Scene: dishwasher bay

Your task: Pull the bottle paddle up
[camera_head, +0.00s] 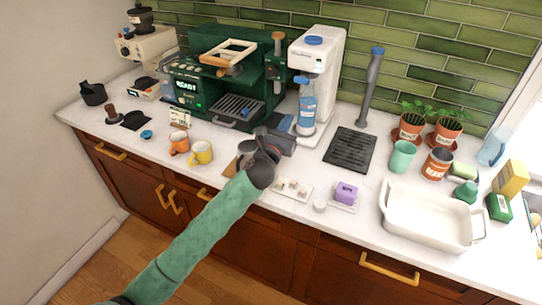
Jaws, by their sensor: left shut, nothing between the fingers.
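The white soda maker (321,58) with a blue cap stands at the back centre of the counter. A blue bottle (307,118) stands upright at its front, under its head. A small blue part shows at the top of the bottle; I cannot tell whether it is the paddle or how it is tilted. My left arm comes in from the lower left. My left gripper (286,144) is shut and empty, above the counter in front of the soda maker and lower left of the bottle, apart from it. My right gripper is not in view.
A green espresso machine (222,72) stands left of the soda maker. Orange and yellow mugs (201,152) stand left of my gripper. A black drip mat (351,149) lies to the right. A white dish (430,222) and potted plants (408,126) are farther right.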

